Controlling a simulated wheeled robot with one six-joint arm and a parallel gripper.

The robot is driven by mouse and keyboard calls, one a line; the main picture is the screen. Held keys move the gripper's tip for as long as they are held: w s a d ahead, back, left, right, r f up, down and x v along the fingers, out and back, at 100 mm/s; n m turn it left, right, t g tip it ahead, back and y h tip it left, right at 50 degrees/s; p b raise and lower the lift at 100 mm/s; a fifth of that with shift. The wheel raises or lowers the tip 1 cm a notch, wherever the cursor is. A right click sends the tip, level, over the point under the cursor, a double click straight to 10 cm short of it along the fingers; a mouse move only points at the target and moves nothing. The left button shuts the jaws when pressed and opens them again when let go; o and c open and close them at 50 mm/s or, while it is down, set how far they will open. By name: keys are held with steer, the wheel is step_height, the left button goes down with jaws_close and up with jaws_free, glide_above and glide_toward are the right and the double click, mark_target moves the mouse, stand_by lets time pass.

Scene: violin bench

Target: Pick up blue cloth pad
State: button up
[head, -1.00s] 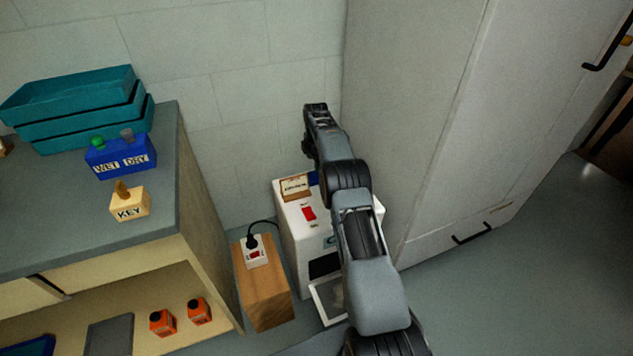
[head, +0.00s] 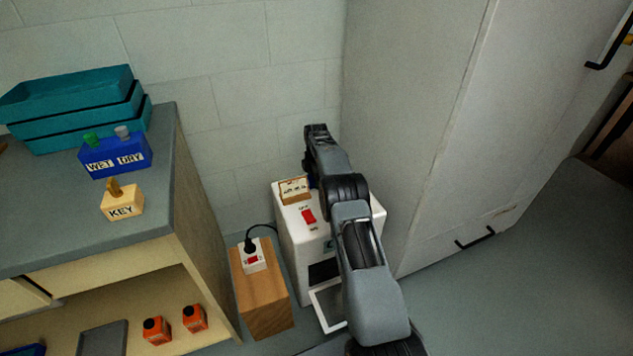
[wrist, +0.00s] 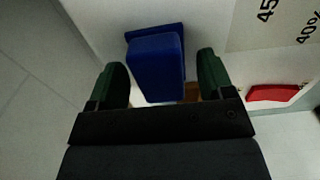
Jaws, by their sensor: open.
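The blue cloth pad (wrist: 155,58) shows in the wrist view as a dark blue block with a wider far end, by the white machine. My gripper (wrist: 162,75) is open, with one green-tipped finger on each side of the pad. A gap shows on both sides; I cannot tell how deep the pad lies between the fingers. In the head view my arm reaches over the white machine (head: 298,238) and hides the pad and my fingertips.
A small wooden sign (head: 294,190) and a red switch (head: 308,216) are on the machine's top. A tall grey cabinet (head: 420,130) stands close on the right. A wooden block (head: 262,300) with a plug stands left of the machine, beside the workbench (head: 60,215).

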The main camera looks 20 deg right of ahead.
steer(key=c, duration=1)
step_height(320, 180, up, 10)
steer(key=p, duration=0.4)
